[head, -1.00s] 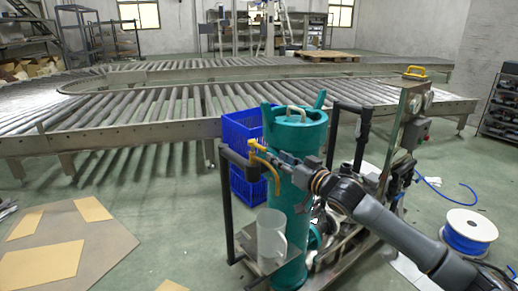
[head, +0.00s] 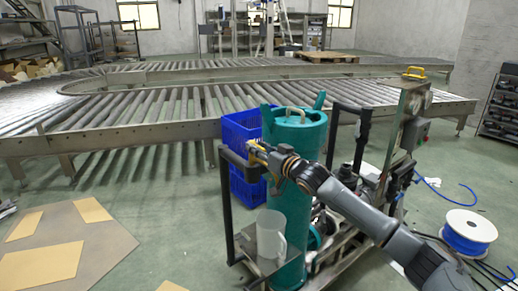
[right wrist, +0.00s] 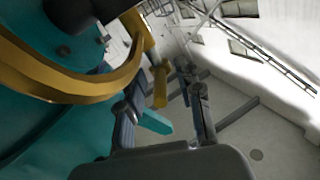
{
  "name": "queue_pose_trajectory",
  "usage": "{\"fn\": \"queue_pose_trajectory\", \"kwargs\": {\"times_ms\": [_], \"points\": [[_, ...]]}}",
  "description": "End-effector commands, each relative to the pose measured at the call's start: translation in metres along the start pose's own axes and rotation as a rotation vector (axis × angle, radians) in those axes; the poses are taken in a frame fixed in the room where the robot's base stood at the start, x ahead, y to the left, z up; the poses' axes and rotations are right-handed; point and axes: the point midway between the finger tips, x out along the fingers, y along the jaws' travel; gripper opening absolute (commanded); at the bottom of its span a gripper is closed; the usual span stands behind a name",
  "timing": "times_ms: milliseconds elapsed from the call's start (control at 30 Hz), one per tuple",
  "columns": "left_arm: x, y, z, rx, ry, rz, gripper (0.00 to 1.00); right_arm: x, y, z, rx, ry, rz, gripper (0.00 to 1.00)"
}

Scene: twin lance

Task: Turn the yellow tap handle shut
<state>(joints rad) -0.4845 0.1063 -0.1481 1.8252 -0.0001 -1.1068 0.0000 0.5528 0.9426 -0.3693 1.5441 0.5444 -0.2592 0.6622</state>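The teal cylinder (head: 295,190) stands upright with the yellow tap (head: 251,146) on its upper left side. My right gripper (head: 262,153) is at the tap and hides most of it in the head view. In the right wrist view the two dark fingers (right wrist: 168,108) are spread apart. The yellow handle (right wrist: 159,85) reaches down between them, nearer the left finger; I cannot tell whether they touch. A curved yellow part (right wrist: 90,92) of the tap crosses the left side, close to the camera. My left gripper is not in view.
Dark frame posts (head: 226,195) rise left of the cylinder. Blue crates (head: 240,135) stand behind it, before the roller conveyor (head: 110,142). A blue hose reel (head: 468,232) lies at right.

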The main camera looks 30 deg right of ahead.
Motion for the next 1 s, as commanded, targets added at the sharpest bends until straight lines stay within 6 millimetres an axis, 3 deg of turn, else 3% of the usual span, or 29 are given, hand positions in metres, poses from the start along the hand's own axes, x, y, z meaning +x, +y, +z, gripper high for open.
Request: {"fn": "queue_pose_trajectory", "kwargs": {"times_ms": [200, 367, 400, 1000], "points": [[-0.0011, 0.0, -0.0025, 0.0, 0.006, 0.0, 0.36, 0.0001, -0.0002, -0.0002, 0.0, 0.001, 0.0, 0.35], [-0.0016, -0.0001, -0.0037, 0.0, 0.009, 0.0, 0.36, 0.0, -0.0003, -0.0003, 0.0, 0.001, -0.001, 0.03], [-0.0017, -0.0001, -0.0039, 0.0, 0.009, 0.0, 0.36, 0.0, -0.0003, -0.0003, 0.0, 0.001, -0.001, 0.0], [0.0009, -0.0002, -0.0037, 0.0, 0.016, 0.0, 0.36, 0.0006, -0.0065, 0.0005, 0.01, 0.023, 0.091, 0.0]]}}
